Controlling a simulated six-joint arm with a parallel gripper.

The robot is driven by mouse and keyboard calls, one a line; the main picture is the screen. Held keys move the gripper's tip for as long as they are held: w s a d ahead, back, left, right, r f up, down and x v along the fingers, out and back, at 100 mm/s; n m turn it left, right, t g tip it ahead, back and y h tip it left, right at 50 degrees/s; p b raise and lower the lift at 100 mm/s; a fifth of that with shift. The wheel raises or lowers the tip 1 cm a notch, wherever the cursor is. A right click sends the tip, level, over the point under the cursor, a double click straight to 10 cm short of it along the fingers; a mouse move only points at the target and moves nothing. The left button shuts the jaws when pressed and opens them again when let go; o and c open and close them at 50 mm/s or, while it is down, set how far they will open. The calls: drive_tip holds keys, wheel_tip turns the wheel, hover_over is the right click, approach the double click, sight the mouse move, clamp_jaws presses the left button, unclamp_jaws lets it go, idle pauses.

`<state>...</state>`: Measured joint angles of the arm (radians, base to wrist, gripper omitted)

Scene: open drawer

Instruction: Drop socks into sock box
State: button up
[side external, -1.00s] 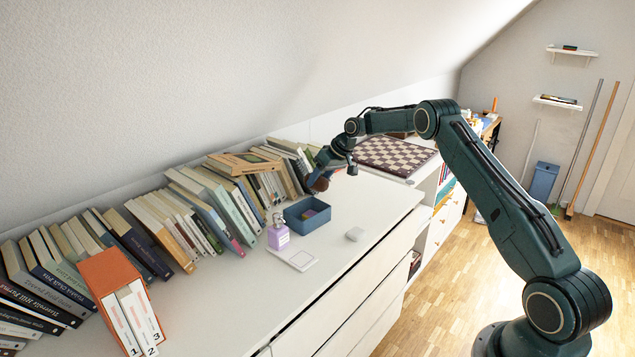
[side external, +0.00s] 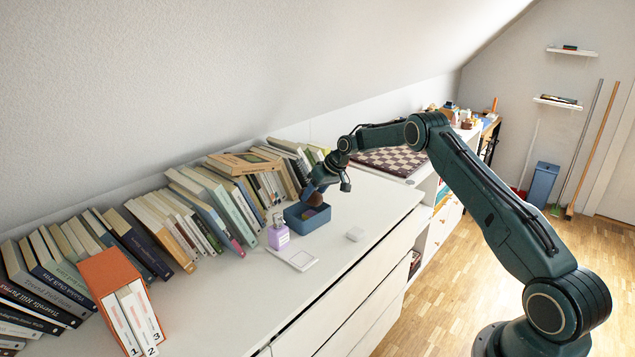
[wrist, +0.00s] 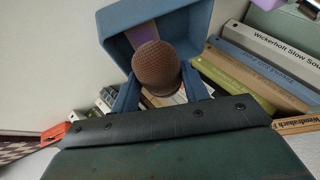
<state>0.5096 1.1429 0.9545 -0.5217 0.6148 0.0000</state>
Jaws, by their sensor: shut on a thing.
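The sock box (side external: 317,223) is a blue open-topped box on the white dresser top. A purple item (wrist: 143,33), likely a sock, lies inside it, partly hidden. My gripper (side external: 312,193) is at the box, over its far side in the side view. It is shut on a rolled brown knitted sock (wrist: 156,68), which also shows in the side view (side external: 315,199). In the wrist view the sock sits between the blue fingers and overlaps the box opening (wrist: 206,30). I cannot tell exactly how high it is above the box floor.
A purple bottle (side external: 278,235) stands close left of the box. A row of leaning books (side external: 205,205) lines the wall behind. A chessboard (side external: 395,160) is at the far right.

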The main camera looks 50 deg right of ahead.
drive_tip(key=shift+f, duration=1.05)
drive_tip(key=o, duration=1.1)
drive_tip(key=shift+c, duration=0.2)
drive_tip(key=v, duration=1.3)
drive_tip(key=shift+s+r, duration=0.15)
drive_tip(key=shift+r, duration=0.2)
